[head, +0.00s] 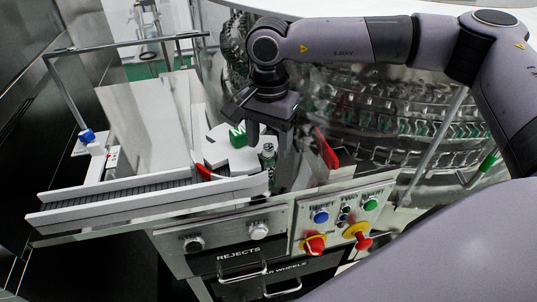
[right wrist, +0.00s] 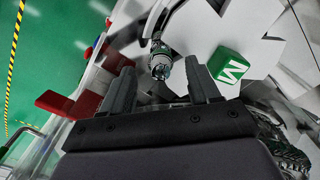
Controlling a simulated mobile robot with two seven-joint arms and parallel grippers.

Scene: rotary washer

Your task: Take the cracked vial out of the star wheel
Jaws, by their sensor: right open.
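The white star wheel (head: 222,150) sits at the end of the conveyor in the head view; it also shows in the right wrist view (right wrist: 196,38). A small clear glass vial (head: 268,154) stands at the wheel's right edge. In the right wrist view the vial (right wrist: 160,65) lies ahead of my fingers, slightly beyond their tips. Cracks cannot be made out at this size. My right gripper (head: 268,130) points down over the vial, its two fingers (right wrist: 160,80) apart with nothing between them. My left gripper is not in view.
A green cube marked M (head: 238,135) sits on the star wheel, close to my right gripper; it is right of the fingers in the wrist view. A red guide (head: 327,150) stands to the right. The conveyor (head: 120,195) runs left. A button panel (head: 340,220) and REJECTS drawer (head: 240,262) are in front.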

